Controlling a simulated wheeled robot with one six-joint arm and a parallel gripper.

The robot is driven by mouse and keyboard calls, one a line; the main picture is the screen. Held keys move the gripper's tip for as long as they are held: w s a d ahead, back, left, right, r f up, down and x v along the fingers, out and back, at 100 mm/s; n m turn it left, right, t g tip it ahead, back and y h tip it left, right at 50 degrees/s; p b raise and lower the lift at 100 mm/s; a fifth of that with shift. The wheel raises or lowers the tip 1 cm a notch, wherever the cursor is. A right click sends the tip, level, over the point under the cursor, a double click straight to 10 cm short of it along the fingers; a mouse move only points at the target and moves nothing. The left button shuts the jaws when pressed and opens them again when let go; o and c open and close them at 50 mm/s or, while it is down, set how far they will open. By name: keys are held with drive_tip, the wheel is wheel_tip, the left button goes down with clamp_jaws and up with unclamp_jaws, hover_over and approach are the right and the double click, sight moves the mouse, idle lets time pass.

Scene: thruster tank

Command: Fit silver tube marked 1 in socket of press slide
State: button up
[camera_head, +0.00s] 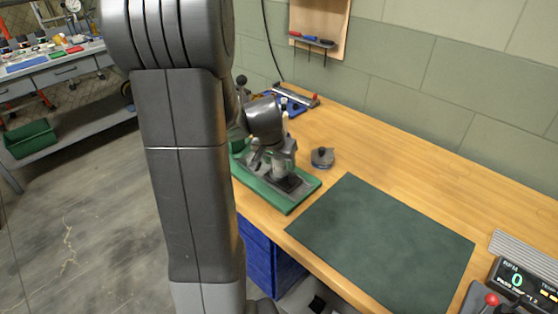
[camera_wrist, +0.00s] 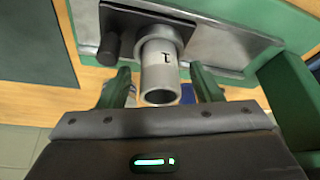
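The silver tube marked 1 (camera_wrist: 160,68) stands with one end at the dark square block of the press slide (camera_wrist: 128,22) in the wrist view. Its open end faces my wrist. Whether it is fully seated in the socket is hidden by the tube itself. My gripper (camera_wrist: 161,82) is open, with its green fingers on either side of the tube and a visible gap at each side. In the head view my gripper (camera_head: 276,160) is low over the green press base (camera_head: 291,205), by the dark slide block (camera_head: 293,184); the tube is hard to make out there.
A black knob (camera_wrist: 107,48) sits beside the slide block. A dark round-based object (camera_head: 322,158) stands on the wooden bench right of the press. A dark green mat (camera_head: 380,240) lies bare in front. A display box (camera_head: 520,280) is at the right edge.

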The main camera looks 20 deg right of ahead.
drive_tip(key=v, duration=1.4)
drive_tip(key=shift+w+f, duration=0.1)
drive_tip(key=shift+f, duration=0.05)
idle(0.4)
drive_tip(key=x, duration=1.3)
drive_tip(key=shift+d+f, duration=0.15)
drive_tip(key=shift+f, duration=0.25)
drive_tip(key=shift+w+r+p, duration=0.1)
drive_tip(key=shift+r+p, duration=0.35)
drive_tip(key=shift+r, duration=0.3)
